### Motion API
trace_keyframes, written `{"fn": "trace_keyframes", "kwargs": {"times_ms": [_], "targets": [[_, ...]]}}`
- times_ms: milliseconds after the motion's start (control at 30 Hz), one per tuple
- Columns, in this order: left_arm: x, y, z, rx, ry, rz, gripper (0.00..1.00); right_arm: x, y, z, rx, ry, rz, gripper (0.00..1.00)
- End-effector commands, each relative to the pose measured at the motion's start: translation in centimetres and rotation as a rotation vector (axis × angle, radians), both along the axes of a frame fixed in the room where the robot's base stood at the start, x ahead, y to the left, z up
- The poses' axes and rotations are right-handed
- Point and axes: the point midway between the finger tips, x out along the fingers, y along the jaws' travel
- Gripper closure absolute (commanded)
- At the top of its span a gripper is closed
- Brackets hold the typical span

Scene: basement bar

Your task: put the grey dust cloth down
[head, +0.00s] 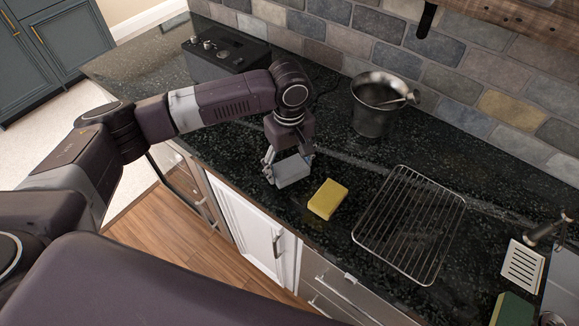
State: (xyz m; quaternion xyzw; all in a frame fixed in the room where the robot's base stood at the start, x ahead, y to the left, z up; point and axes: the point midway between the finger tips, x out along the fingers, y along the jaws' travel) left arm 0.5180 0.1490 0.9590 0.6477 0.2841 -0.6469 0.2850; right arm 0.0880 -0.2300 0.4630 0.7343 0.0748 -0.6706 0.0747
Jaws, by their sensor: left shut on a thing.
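The grey dust cloth (291,171) is a small pale grey block-like piece low over the black speckled counter, near its front edge. My left gripper (287,163) points down and is shut on it. I cannot tell whether the cloth touches the counter. My right gripper is not in the head view.
A yellow sponge (327,198) lies just right of the cloth. Further right is a wire rack (411,222). A metal bucket (373,110) stands behind, and a black box with knobs (222,55) stands at the back left. The counter (480,165) is bare behind the rack.

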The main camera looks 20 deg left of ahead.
Motion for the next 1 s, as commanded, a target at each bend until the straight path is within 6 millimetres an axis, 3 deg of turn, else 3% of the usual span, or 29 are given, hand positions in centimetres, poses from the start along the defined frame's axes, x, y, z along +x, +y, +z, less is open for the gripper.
{"fn": "trace_keyframes", "kwargs": {"times_ms": [133, 500, 533, 667, 1000], "targets": [[0.0, 0.0, -1.3, -0.001, -0.001, 0.0, 0.51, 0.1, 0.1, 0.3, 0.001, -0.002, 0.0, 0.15], [0.0, 0.0, -1.6, 0.0, 0.0, 0.0, 0.51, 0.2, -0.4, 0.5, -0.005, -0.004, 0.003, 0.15], [0.0, 0.0, -1.6, 0.0, -0.001, 0.0, 0.29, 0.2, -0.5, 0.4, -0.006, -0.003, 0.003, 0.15], [0.0, 0.0, -1.6, 0.0, -0.001, 0.0, 0.14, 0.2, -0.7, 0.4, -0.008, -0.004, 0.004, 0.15], [0.0, 0.0, -1.4, -0.001, -0.002, -0.001, 0.14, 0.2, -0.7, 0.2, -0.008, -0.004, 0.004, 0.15]]}}
